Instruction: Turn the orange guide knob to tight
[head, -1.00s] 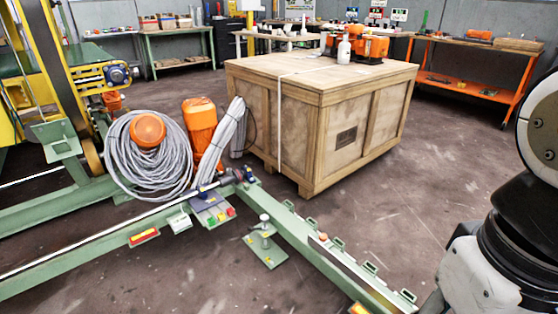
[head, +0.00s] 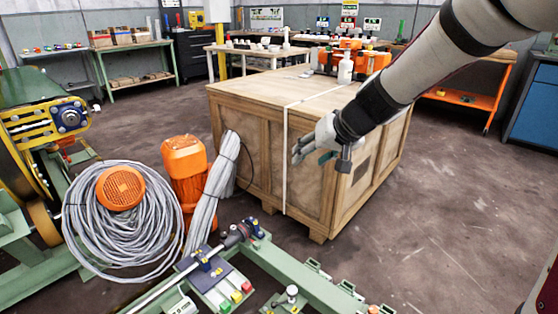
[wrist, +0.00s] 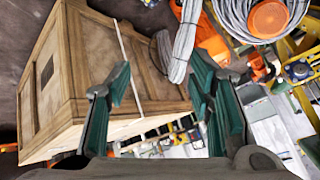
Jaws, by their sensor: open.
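My gripper (head: 312,154) hangs in front of the wooden crate in the head view, high above the floor. In the wrist view its two green-padded fingers (wrist: 160,78) are spread apart with nothing between them. A small orange-topped piece (head: 373,309) sits on the green rail (head: 300,282) at the bottom edge of the head view. I cannot tell whether it is the guide knob, and its setting cannot be read. My gripper is well above and behind this rail, touching nothing that I can see.
The large wooden crate (head: 240,150) stands behind the rail. A grey cable coil (head: 85,235), an orange motor (head: 185,165) and a grey cable bundle (head: 212,190) are left of my arm. Open floor (head: 445,220) lies right of the crate.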

